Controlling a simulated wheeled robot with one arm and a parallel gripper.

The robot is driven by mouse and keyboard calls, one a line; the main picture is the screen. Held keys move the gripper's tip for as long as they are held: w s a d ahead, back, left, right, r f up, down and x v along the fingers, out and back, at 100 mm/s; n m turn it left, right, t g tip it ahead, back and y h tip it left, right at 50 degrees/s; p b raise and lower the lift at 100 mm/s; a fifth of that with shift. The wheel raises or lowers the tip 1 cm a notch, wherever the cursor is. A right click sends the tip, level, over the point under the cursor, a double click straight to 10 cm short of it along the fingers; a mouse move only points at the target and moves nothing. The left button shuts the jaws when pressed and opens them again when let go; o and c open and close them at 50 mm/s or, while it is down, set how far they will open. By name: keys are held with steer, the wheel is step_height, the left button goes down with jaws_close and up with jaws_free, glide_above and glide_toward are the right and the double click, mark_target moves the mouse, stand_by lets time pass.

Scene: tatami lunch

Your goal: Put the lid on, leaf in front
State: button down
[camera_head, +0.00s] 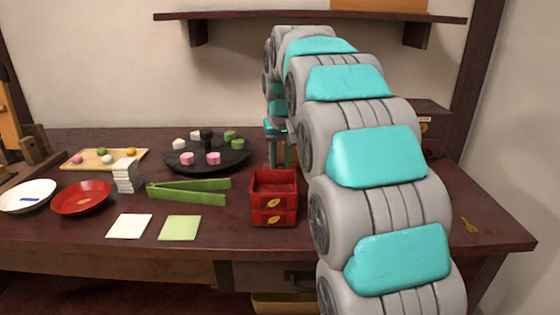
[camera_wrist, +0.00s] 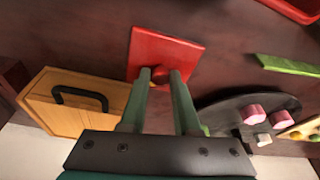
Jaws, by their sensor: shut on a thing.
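A red two-tier box (camera_head: 274,216) stands near the front middle of the table, open at the top, with gold leaf marks on its front. My gripper (camera_head: 280,160) is behind the box in the head view. In the wrist view my gripper (camera_wrist: 161,74) is shut on the round knob of a square red lid (camera_wrist: 180,46). No leaf mark shows on the visible part of the lid. The lid is not clearly seen in the head view, and I cannot tell whether it touches the table. A red edge, likely the box (camera_wrist: 296,10), shows at the wrist view's top right.
A black round tray (camera_head: 180,161) with sweets stands left of my gripper. Green tongs (camera_head: 188,196), a white stack (camera_head: 127,176), a red plate (camera_head: 80,198) and paper squares (camera_head: 130,226) lie left of the box. A wooden case (camera_wrist: 65,105) with a handle is nearby.

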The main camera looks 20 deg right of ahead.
steer(key=shift+f, duration=0.15)
steer(key=c, duration=0.6)
jaws_free()
steer(key=shift+c, duration=0.2)
